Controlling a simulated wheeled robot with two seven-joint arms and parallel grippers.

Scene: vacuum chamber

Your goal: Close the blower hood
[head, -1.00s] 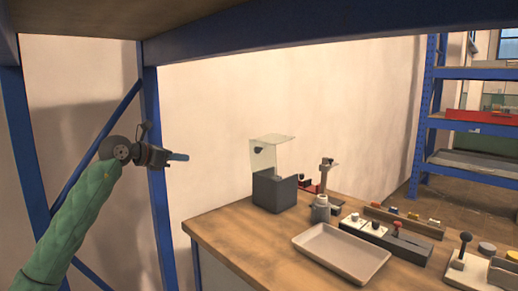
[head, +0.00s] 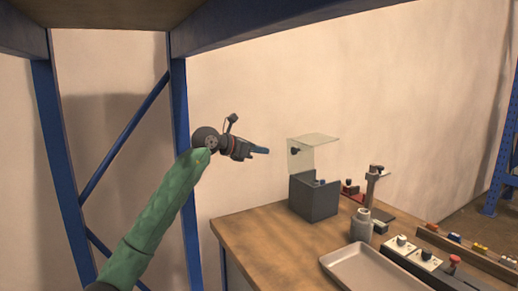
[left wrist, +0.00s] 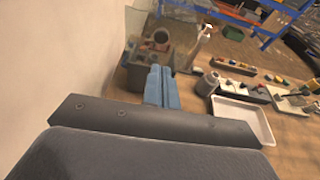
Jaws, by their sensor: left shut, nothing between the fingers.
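The blower hood (head: 315,140) is a clear panel raised above a dark grey box, the blower (head: 314,199), on the wooden bench. A dark round knob (head: 295,151) sits on the hood's upright panel. The box's top is open under the hood. My left gripper (head: 262,150) is shut and empty, in the air to the left of the hood and apart from it. In the left wrist view, its blue fingers (left wrist: 162,86) point toward the box, and the hood shows as a faint clear pane (left wrist: 138,22). My right gripper is not in view.
The wooden bench (head: 255,238) carries a grey tray (head: 372,273), a metal canister (head: 361,225), a stand (head: 372,185) and a switch box (head: 412,252). A blue rack post (head: 183,170) stands behind my left arm. A shelf beam (head: 300,22) runs overhead.

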